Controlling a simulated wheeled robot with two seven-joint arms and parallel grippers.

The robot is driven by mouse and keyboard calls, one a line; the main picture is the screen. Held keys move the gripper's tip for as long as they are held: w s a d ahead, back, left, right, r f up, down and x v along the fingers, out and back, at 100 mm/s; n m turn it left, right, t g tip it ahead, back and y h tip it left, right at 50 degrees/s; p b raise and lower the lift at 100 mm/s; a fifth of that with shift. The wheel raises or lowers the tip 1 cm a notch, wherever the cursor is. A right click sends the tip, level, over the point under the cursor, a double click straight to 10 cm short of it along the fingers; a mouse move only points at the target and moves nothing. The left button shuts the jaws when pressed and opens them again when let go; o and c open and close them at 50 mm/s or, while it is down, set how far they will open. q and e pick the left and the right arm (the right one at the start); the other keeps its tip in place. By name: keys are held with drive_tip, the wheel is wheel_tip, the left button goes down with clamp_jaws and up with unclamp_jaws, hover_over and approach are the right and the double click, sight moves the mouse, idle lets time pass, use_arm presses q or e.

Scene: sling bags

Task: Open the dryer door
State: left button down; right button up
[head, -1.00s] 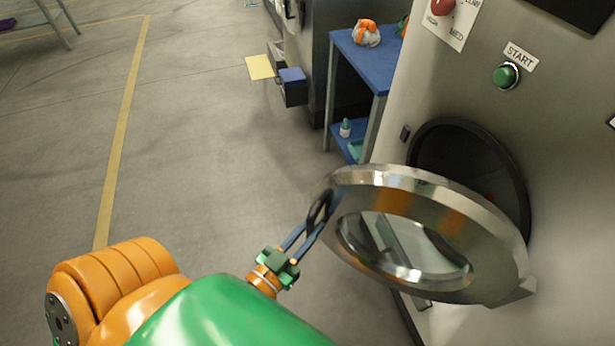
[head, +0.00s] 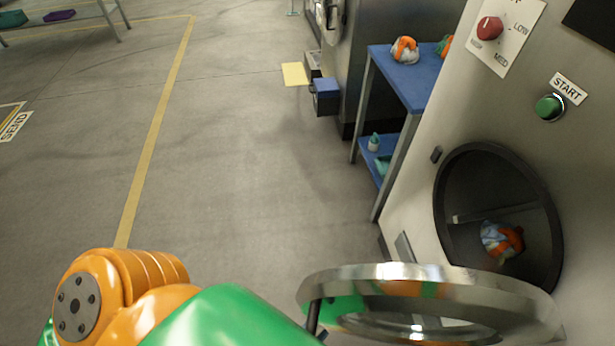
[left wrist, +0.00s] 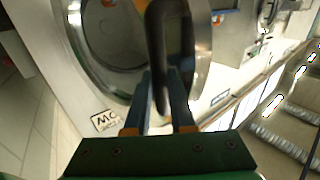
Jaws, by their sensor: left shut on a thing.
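The dryer door (head: 400,271) is a round metal ring with a glass middle. It stands swung well out from the dryer front (head: 410,205), seen almost edge-on at the bottom of the head view. The round dark drum opening (head: 447,200) is uncovered, with an orange, white and blue cloth bundle (head: 502,241) inside. My left gripper (left wrist: 168,95) is shut on the black door handle (left wrist: 157,45) in the left wrist view. In the head view its fingers are mostly hidden behind my green arm, and the handle (head: 314,317) shows only in part. My right gripper is out of view.
A blue two-level table (head: 400,80) with a cloth bundle and a small bottle stands beyond the dryer. A red knob (head: 490,28) and a green START button (head: 550,107) are on the panel. The floor (head: 240,170) at left is clear.

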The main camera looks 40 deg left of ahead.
use_arm(q)
drive_tip(key=c, duration=0.8)
unclamp_jaws()
drive_tip(key=shift+d, duration=0.15)
drive_tip(key=shift+o, duration=0.2)
drive_tip(key=s+a, duration=0.1)
drive_tip(key=s, duration=0.6)
drive_tip(key=shift+a+p, duration=0.2)
drive_tip(key=shift+p, duration=0.1)
